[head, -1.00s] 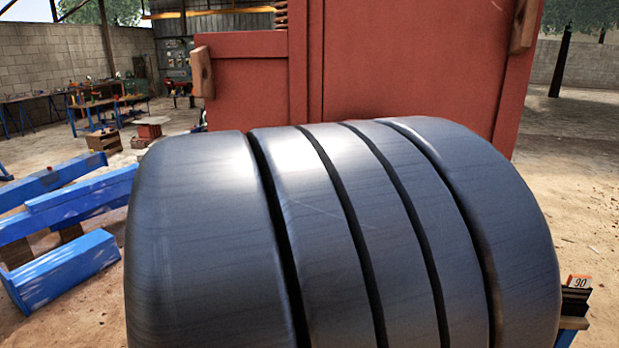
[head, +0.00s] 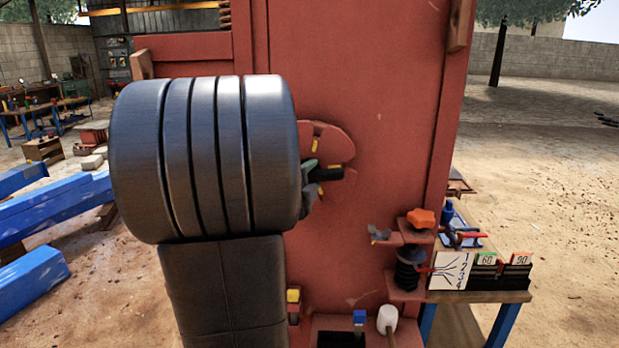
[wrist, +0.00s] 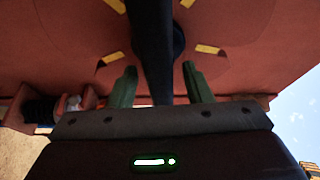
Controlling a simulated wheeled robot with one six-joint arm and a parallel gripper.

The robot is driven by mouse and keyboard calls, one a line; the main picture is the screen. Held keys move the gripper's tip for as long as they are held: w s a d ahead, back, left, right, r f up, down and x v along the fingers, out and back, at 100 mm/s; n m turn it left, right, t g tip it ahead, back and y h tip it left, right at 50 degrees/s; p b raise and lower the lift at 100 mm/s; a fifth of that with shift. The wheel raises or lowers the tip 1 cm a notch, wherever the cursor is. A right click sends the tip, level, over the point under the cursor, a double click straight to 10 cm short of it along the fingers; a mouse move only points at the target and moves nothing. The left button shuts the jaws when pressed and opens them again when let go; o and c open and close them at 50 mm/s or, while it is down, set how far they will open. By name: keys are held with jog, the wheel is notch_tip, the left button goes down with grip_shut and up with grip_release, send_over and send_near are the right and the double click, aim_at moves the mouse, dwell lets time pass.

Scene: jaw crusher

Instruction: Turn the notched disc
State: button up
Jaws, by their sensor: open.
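The notched disc (head: 335,143) is red with yellow marks and sits on the front of the red machine; its left side is hidden behind my arm. In the wrist view the disc (wrist: 222,22) fills the upper part, with several yellow marks around a dark centre. A black bar (wrist: 150,45) runs across the disc's middle and down between my fingers; its end also shows in the head view (head: 328,174). My gripper (wrist: 160,86) is open, its green fingers on either side of the bar, with gaps visible. I cannot tell whether either finger touches the disc.
Right of the disc, an orange knob (head: 420,218) tops a black spring on a bracket. A table (head: 480,297) holds a numbered white card (head: 450,270) and blocks marked 60 and 90. Blue beams (head: 60,210) lie at left. Open ground is at right.

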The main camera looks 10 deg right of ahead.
jog(key=shift+d, duration=0.1)
grip_shut()
jog(key=shift+n+t+b, duration=0.4)
jog(key=shift+n+b, duration=0.5)
jog(key=shift+b, duration=0.05)
jog(key=shift+f+n+b, duration=0.1)
jog(key=shift+n+b, duration=0.5)
jog(key=shift+n+t+b, duration=0.4)
jog(key=shift+n+b, duration=0.1)
jog(key=shift+n, duration=0.1)
jog(key=shift+n+t+b, duration=0.4)
jog(key=shift+n+b, duration=0.45)
jog(key=shift+n, duration=0.25)
